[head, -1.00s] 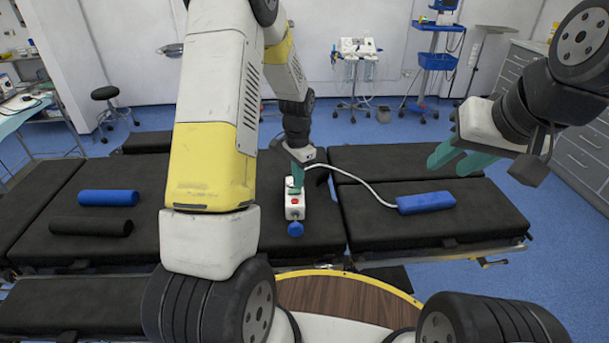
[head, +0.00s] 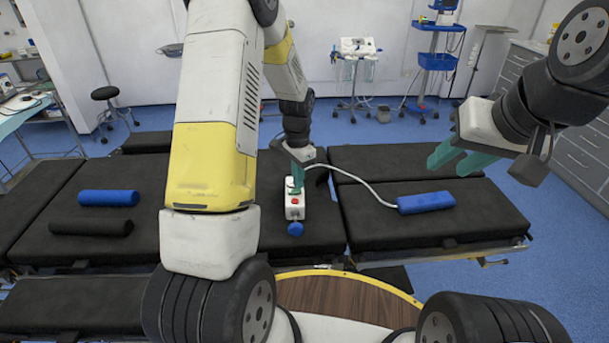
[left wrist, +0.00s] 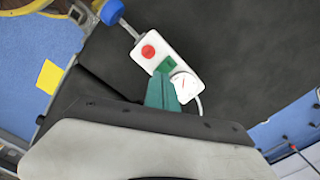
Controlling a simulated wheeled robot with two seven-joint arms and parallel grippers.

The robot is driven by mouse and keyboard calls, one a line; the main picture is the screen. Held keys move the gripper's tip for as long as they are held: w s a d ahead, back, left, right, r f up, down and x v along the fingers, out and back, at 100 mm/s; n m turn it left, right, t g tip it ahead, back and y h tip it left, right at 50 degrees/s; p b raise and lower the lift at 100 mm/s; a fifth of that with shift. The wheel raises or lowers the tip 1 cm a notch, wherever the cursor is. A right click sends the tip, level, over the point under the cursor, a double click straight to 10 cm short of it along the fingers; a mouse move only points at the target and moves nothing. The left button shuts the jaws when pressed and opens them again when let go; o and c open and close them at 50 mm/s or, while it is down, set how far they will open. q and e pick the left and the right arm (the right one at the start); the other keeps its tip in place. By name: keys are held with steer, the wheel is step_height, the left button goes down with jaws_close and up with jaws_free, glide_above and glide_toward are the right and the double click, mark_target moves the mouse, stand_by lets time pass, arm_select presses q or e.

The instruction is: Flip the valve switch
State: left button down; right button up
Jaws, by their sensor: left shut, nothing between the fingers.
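The valve device is a white box (head: 294,212) with a red button, a green part and a blue knob (head: 295,229) at its near end. It lies on the black operating table. In the left wrist view the white box (left wrist: 151,49) also shows a round white dial (left wrist: 184,86) with a mark, beside the green part. My left gripper (head: 296,184) is shut and empty, its green fingertips (left wrist: 163,90) at the dial's edge, by the green part; I cannot tell whether they touch. My right gripper (head: 455,160) is open and empty, raised over the table's right side.
A white cable runs from the box to a blue cushion (head: 426,202) on the right table section. Blue (head: 109,198) and black (head: 91,226) rolls lie on the left. The table is otherwise largely bare. Medical carts (head: 357,75) stand behind.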

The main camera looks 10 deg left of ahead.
arm_select(q)
steer(key=shift+f, duration=0.95)
stand_by(0.8)
steer(key=shift+r, duration=3.55)
